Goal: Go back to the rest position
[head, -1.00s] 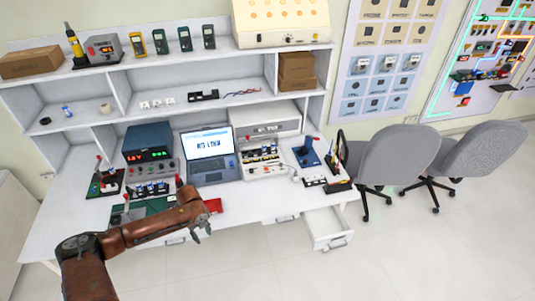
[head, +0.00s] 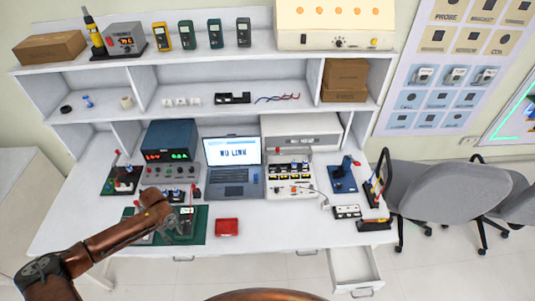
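My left arm comes in from the lower left in the head view, and its gripper (head: 182,226) is over the green mat (head: 198,237) near the front edge of the desk. The fingers are small and partly hidden by the arm, so I cannot tell whether they are open or shut. A red box (head: 227,227) lies on the desk just right of the mat, apart from the gripper. My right gripper is not in the view.
The white desk (head: 270,235) holds a laptop (head: 233,173), a blue power supply (head: 169,142) and a blue-based device (head: 343,177). An open drawer (head: 355,268) juts out at the front right. Grey chairs (head: 435,195) stand to the right. Shelves rise behind.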

